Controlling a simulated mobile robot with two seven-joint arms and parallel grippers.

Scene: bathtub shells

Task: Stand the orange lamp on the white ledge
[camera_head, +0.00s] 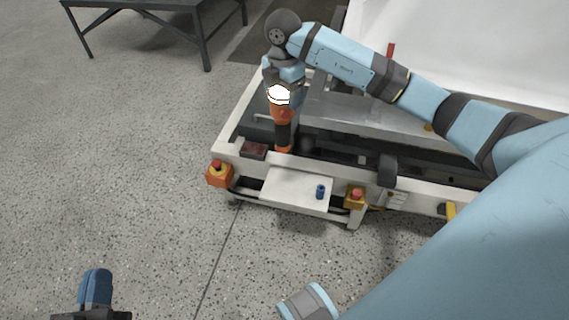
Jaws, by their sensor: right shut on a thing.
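The orange lamp (282,113) has a bright white top, an orange body and a dark band above an orange lower end. It is roughly upright. My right gripper (284,86) is around its upper part and shut on it from above. Its lower end is just behind the front beam of the cream frame; I cannot tell whether it touches anything. The white ledge (285,188) is a flat plate at the frame's front, nearer to me than the lamp. My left gripper (96,288) is at the bottom left, far from both; its finger gap is not clear.
A small blue cylinder (320,191) stands on the ledge's right part. Orange-yellow boxes with red buttons flank the ledge, left (218,174) and right (355,197). A dark red block (254,150) lies on the beam. A dark table (150,5) stands at the back left.

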